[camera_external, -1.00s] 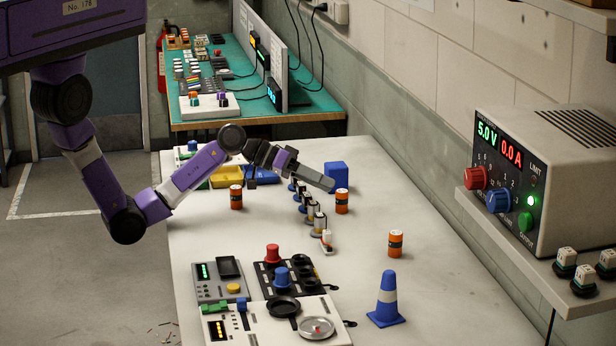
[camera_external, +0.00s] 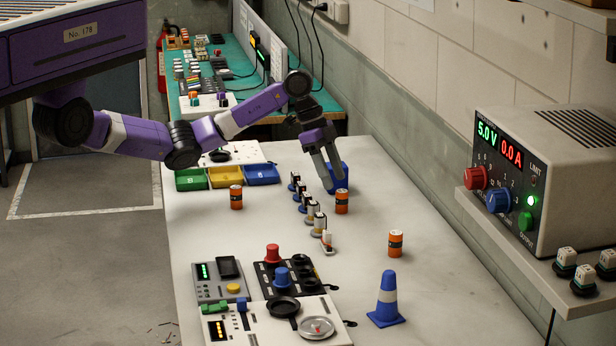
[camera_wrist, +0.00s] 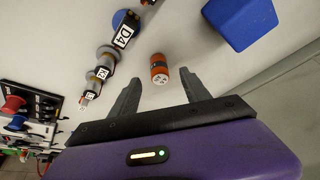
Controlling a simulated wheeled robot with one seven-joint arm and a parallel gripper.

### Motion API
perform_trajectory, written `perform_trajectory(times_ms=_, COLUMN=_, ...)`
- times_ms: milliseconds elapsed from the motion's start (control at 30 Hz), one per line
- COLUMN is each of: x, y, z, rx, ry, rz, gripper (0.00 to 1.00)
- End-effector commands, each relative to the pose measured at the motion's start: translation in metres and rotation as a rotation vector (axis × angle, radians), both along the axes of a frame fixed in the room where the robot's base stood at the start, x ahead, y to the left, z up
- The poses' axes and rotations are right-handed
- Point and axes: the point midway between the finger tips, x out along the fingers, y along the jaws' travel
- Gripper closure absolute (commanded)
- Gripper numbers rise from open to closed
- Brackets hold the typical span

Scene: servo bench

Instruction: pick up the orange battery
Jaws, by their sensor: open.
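Three orange batteries with dark bands stand upright on the white bench in the external view: one at the left (camera_external: 236,197), one in the middle (camera_external: 342,201) beside a row of small parts, and one nearer at the right (camera_external: 395,243). My gripper (camera_external: 332,186) is open and empty, pointing down above the bench near the middle battery. In the wrist view one orange battery (camera_wrist: 159,69) appears ahead of and between the open fingertips of my gripper (camera_wrist: 160,88), apart from both.
A blue block (camera_external: 340,175) stands just behind my gripper. A row of small parts (camera_external: 311,212) runs left of the middle battery. A blue cone (camera_external: 387,300) and control panels (camera_external: 270,315) stand in front. Coloured bins (camera_external: 225,177) lie at the back left.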

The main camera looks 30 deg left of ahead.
Motion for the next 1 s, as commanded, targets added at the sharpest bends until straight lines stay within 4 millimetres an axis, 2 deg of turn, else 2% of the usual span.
perform_trajectory(times_ms=500, x=0.001, y=-0.026, z=-0.058, rx=-0.001, ry=0.002, rz=0.002, gripper=0.45)
perform_trajectory(times_ms=833, x=0.001, y=-0.029, z=-0.064, rx=-0.003, ry=-0.001, rz=0.002, gripper=0.45)
perform_trajectory(times_ms=867, x=0.001, y=-0.029, z=-0.064, rx=-0.002, ry=0.0, rz=0.002, gripper=0.49)
perform_trajectory(times_ms=1000, x=0.001, y=-0.029, z=-0.064, rx=-0.003, ry=-0.001, rz=0.002, gripper=0.76)
